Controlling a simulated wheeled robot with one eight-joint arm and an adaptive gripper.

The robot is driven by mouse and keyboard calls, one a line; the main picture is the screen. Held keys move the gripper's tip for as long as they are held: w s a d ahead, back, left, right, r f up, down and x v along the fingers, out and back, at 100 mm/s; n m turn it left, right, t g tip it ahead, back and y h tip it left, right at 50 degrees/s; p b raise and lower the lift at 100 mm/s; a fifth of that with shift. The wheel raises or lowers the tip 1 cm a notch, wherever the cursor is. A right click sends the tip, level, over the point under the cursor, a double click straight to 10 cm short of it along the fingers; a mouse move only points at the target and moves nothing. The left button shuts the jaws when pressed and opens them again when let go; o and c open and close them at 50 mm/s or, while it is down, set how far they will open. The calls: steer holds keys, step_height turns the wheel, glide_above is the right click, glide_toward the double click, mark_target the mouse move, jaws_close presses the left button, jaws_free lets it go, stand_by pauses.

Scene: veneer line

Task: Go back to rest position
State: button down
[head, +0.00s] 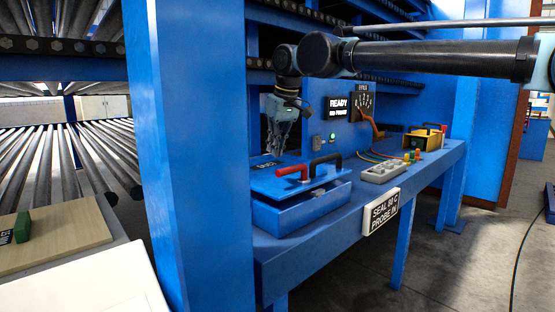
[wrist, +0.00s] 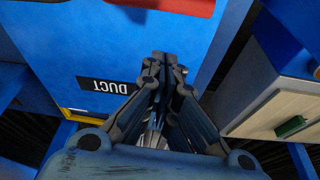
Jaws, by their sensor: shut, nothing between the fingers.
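My gripper (head: 274,152) hangs at the end of my dark arm, which reaches in from the right in the head view. Its fingers point down over the back left part of the blue box (head: 292,208). In the wrist view the fingertips (wrist: 165,57) are together with nothing between them. The box has a red handle (head: 292,173) and a black handle (head: 325,162) on its flat lid. A black DUCT label (wrist: 104,85) shows on blue metal in the wrist view. The gap between fingertips and lid is hard to judge.
The blue bench (head: 340,222) also carries a grey block (head: 383,173), coloured wires and a yellow-black device (head: 424,138). A READY display (head: 338,107) is behind it. A blue post (head: 185,150) stands close left of the box. Rollers (head: 95,170) lie farther left.

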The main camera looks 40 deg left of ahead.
steer(key=shift+v, duration=2.5)
steer(key=shift+w+d, duration=0.1)
steer(key=shift+w, duration=0.1)
